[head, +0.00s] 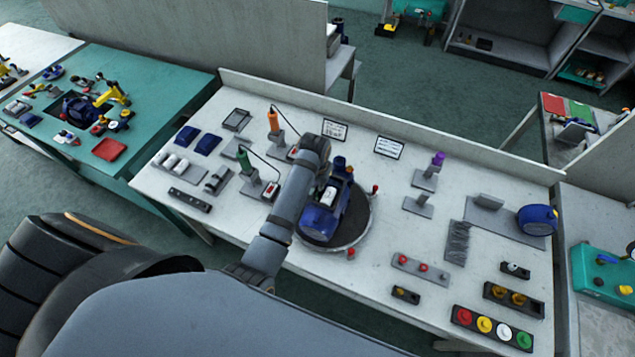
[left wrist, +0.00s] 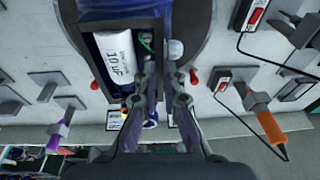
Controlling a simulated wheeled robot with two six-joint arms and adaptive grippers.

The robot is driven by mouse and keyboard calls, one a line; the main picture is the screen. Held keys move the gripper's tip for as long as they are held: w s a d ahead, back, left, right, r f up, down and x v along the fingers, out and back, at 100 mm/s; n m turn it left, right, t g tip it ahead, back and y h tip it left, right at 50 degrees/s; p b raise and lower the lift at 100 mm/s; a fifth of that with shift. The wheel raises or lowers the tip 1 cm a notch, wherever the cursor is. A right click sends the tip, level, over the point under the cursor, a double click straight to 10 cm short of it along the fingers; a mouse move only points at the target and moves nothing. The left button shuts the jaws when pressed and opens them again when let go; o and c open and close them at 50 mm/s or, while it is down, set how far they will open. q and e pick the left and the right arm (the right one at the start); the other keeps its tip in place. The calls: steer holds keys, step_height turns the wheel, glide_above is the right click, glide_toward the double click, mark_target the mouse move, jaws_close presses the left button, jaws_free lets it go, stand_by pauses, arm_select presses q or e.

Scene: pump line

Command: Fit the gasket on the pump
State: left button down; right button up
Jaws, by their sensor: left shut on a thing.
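The blue pump (head: 320,218) sits on a round dark turntable (head: 361,222) at the middle of the bench. Its open box holds a white cylinder (left wrist: 116,58) marked 10 µF, with a green wire beside it. My left gripper (left wrist: 163,75) is over the box's edge at the pump's far side, fingers close together. A dark rectangular frame, seemingly the gasket (left wrist: 88,58), borders the box, and its edge runs between the fingers. I cannot tell whether it is seated. In the head view my left forearm hides the fingertips. My right gripper is not in view.
Orange (head: 273,120) and green (head: 244,160) screwdrivers stand in holders left of the pump. A black-rimmed tray (head: 236,120) lies at the back left. Red knobs (head: 351,253) stand around the turntable. A button strip (head: 492,328) lies at the front right. Bench right of the turntable is partly clear.

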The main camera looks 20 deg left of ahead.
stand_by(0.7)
arm_select(q)
steer(key=c, duration=1.8)
jaws_free()
steer(key=shift+o, duration=0.2)
steer(key=shift+v, duration=1.05)
steer(key=o, duration=0.6)
steer(key=shift+c, duration=0.2)
steer(key=shift+s, duration=0.1)
steer(key=shift+v, duration=3)
